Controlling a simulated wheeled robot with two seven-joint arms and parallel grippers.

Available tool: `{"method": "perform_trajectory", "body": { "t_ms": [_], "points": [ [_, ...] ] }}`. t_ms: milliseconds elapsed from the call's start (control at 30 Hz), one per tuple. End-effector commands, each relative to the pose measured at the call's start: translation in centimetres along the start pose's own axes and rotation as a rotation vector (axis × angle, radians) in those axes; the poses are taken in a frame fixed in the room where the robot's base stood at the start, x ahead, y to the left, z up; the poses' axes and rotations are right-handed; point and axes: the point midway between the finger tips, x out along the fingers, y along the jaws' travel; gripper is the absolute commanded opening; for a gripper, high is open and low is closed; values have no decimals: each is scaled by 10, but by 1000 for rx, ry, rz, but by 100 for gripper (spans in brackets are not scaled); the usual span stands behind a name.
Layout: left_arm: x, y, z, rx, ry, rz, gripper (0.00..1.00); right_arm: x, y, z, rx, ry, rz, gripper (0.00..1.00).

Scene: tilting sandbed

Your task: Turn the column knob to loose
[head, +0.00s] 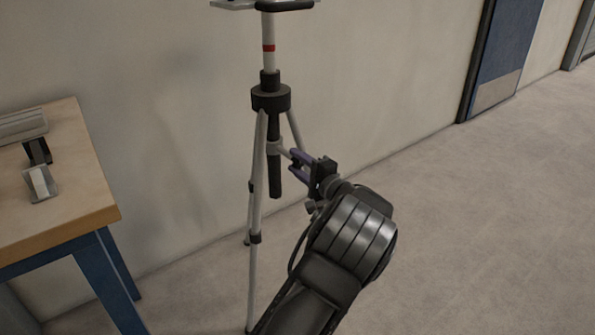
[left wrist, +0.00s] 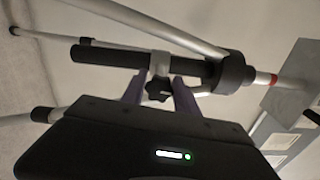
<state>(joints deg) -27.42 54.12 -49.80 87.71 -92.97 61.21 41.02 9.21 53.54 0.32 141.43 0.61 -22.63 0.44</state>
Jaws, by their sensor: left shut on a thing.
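A tripod stands against the wall, with a black collar (head: 271,98) and a white column (head: 268,32) that carries a red band. A black lower tube (head: 274,165) hangs between its legs. The dark lobed column knob (left wrist: 158,89) sticks out from a grey fitting on this tube in the left wrist view; in the head view the fingers largely hide it. My left gripper (head: 294,160) reaches in from the right of the tube. Its purple fingers, also in the left wrist view (left wrist: 159,92), are shut on the knob, one on each side. My right gripper is in neither view.
A wooden-topped bench (head: 85,205) with blue legs stands at left, holding a small grey-and-black item (head: 40,182). A tripod leg (head: 253,275) stands close left of my arm. The floor (head: 490,220) at right is clear, up to a blue door (head: 510,45).

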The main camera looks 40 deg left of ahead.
Motion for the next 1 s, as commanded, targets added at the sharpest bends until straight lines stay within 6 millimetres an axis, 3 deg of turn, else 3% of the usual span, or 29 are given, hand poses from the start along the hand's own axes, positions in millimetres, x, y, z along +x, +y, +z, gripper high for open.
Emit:
{"method": "perform_trajectory", "body": {
  "t_ms": [200, 700, 733, 1000],
  "points": [
    [-1, 4, 0, -86, 0, 3, 0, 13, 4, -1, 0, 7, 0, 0],
    [-1, 2, 0, -113, 0, 4, 0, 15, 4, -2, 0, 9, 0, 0],
    [-1, 2, 0, -113, 0, 4, 37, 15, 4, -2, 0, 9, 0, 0],
    [0, 1, 0, -113, 0, 2, 56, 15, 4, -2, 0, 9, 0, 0]
  ]
}}
